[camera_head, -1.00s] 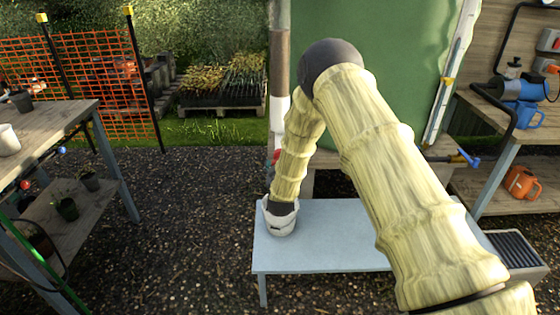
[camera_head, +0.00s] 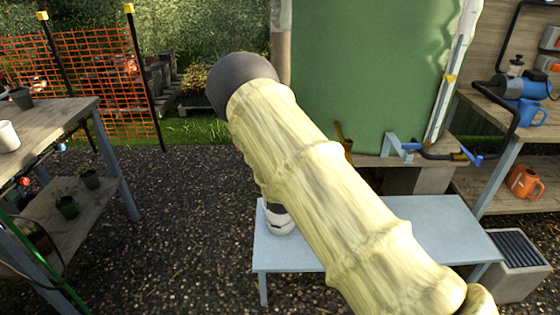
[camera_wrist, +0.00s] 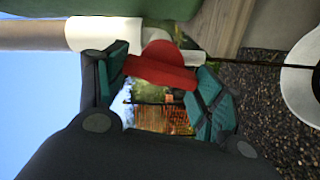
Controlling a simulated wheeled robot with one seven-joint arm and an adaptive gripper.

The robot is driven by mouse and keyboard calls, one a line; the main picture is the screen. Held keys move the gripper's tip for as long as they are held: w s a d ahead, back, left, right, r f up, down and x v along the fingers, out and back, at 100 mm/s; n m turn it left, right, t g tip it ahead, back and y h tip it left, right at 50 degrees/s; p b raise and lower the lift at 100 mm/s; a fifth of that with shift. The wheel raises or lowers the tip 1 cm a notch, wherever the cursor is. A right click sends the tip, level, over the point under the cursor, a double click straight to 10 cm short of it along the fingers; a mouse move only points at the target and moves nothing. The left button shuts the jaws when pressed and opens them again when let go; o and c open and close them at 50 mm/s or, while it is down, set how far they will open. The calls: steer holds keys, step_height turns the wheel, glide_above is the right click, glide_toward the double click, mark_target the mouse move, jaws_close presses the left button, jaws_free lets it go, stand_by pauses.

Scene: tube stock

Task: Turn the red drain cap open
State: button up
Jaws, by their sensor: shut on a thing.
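The red drain cap (camera_wrist: 162,66) shows in the wrist view at the end of a white pipe fitting (camera_wrist: 104,33). It has a flat red bar that lies between the teal pads of my gripper (camera_wrist: 159,86). My gripper is shut on this bar, one finger on each side. In the head view my arm covers the cap and my gripper, so neither can be seen there.
A white bucket (camera_head: 279,226) stands on a pale blue bench (camera_head: 345,235), partly behind my arm; its rim shows in the wrist view (camera_wrist: 298,88). A green tank (camera_head: 370,70) rises behind. A wooden table (camera_head: 45,140) stands left, with open gravel between.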

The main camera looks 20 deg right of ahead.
stand_by(0.3)
steer(key=o, duration=1)
steer(key=shift+s, duration=0.1)
steer(key=v, duration=1.2)
